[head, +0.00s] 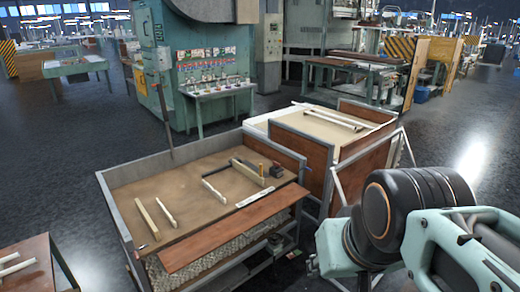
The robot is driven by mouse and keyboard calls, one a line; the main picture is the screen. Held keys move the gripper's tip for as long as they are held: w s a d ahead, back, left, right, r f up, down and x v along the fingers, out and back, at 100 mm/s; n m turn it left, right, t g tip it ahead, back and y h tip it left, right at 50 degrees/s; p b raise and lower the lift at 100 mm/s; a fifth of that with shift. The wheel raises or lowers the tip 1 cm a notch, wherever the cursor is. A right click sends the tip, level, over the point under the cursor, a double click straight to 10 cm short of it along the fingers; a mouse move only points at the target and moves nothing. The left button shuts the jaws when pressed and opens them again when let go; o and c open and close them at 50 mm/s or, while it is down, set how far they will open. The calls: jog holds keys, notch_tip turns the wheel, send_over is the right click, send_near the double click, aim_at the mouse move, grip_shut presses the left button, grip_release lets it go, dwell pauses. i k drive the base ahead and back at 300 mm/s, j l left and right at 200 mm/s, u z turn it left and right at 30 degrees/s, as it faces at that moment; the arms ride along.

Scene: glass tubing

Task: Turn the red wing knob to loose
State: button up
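I cannot make out a red wing knob in the head view; at this size no small red part stands out clearly. A low bench tray (188,178) with a brown top stands in front of me, left of my arm. On it are a dark angled bar with an orange-tipped post (262,170) and a small dark block (276,171). My arm, with black and pale teal links, fills the lower right. My gripper does not show clearly, so its opening and its distance to the knob are hidden.
Loose pale strips (165,212) lie on the tray, and a reddish board (232,229) lies along its front. A second bench (318,128) with upright brown panels adjoins at the right rear. A brown table (27,268) is at lower left. Dark floor (70,165) is clear on the left.

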aim_at(277, 166)
jog(key=i+l+u, duration=0.1)
jog(key=i, duration=0.4)
jog(key=i+l+u, duration=0.1)
jog(key=i+l, duration=0.25)
jog(key=i+l+u, duration=0.1)
jog(key=i+l, duration=0.15)
jog(key=i, duration=0.35)
jog(key=i+l, duration=0.3)
jog(key=i, duration=0.15)
jog(key=i+l+u, duration=0.55)
jog(key=z, duration=0.35)
jog(key=i+j, duration=0.05)
